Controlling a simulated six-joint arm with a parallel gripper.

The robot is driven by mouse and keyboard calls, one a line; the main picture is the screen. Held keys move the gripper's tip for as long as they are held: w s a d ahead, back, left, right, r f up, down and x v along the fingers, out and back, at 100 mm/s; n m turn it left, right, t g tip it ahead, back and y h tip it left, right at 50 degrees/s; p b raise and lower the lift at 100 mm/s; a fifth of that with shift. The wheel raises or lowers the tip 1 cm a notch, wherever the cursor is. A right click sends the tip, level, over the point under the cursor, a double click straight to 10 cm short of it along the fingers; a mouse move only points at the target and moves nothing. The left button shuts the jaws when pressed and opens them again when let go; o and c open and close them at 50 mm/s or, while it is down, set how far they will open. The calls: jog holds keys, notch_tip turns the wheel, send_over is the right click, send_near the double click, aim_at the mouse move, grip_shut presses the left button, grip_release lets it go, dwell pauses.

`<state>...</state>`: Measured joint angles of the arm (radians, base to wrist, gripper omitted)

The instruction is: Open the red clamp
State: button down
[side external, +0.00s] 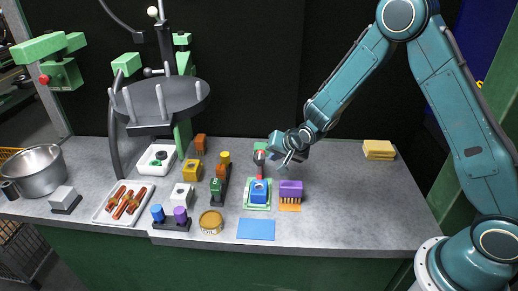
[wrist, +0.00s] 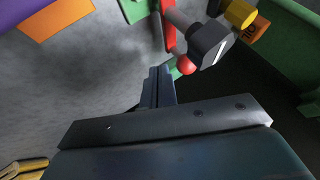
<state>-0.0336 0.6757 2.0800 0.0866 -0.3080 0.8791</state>
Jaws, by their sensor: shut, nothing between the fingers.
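The red clamp (side external: 260,175) stands at the back of a small fixture with a blue block (side external: 259,190) on a green-and-white base, near the middle of the table. In the wrist view its red bar (wrist: 168,32) is at the top, with a red ball (wrist: 185,65) near the fingertips. A dark block on a grey rod (wrist: 210,42) shows beside the ball. My gripper (side external: 284,165) is just right of the clamp in the side view. Its fingers (wrist: 158,72) are together and empty. Whether they touch the red ball is unclear.
A purple block with orange bristles (side external: 290,190) sits right of the fixture. Yellow sponges (side external: 378,149) lie at the back right. A blue mat (side external: 256,229) and a round tin (side external: 211,221) lie in front. The right side of the table is clear.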

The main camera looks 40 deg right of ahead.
jog(key=shift+w+a+r, duration=0.1)
jog(key=shift+w+a, duration=0.15)
jog(key=shift+w, duration=0.1)
